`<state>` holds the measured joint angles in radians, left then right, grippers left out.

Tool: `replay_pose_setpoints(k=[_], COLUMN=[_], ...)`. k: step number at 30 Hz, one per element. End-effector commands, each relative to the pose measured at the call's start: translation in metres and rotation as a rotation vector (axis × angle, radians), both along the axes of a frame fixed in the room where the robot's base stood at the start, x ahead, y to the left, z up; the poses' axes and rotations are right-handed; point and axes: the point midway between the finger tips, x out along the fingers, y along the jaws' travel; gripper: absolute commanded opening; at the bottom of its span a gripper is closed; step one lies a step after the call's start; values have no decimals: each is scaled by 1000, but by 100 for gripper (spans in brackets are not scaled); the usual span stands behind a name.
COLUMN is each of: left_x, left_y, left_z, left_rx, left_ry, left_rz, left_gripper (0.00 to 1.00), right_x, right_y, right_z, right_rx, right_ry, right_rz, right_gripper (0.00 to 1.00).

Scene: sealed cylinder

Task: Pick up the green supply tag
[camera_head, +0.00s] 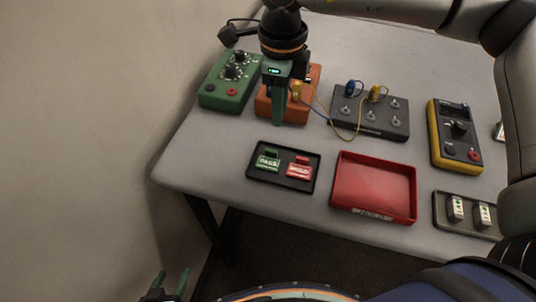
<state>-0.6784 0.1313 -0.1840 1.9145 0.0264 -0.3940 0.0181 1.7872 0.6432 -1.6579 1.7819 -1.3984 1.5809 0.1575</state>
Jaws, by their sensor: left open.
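The green tag (268,161), with white lettering that seems to read PASS, lies in the left half of a small black tray (284,186) near the table's front edge. A red tag (299,169) lies to its right in the same tray. My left gripper (171,282) is at the bottom left, below the table's front edge, open and empty, well apart from the green tag. My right gripper (278,108) reaches in from above, in front of the orange box, beyond the tray. Its fingers overlap in this view, so their opening is unclear.
An orange box (296,111), a green box with knobs (228,88), and a dark terminal box (371,116) with blue and yellow leads stand behind. A red tray (373,187), a yellow meter (455,135) and a grey tray (452,224) lie to the right. The table's front left corner is bare.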

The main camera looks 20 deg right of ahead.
Motion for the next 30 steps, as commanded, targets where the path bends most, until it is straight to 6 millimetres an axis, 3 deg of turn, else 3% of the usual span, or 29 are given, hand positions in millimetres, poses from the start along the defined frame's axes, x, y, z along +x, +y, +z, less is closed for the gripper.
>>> replay_pose_setpoints(k=[9, 16, 24, 30], left_x=[0, 0, 0, 0], left_y=[0, 0, 0, 0], left_z=[7, 11, 19, 19], left_rx=[0, 0, 0, 0], left_ry=[1, 1, 1, 1], left_rz=[0, 0, 0, 0], left_gripper=[62, 62, 62, 62], right_x=[-1, 0, 3, 4], right_y=[2, 6, 14, 14], right_z=[-54, -71, -108, -115], right_rx=[3, 3, 5, 5], right_ry=[5, 5, 5, 2], right_rz=[2, 4, 1, 1], right_gripper=[26, 26, 26, 26])
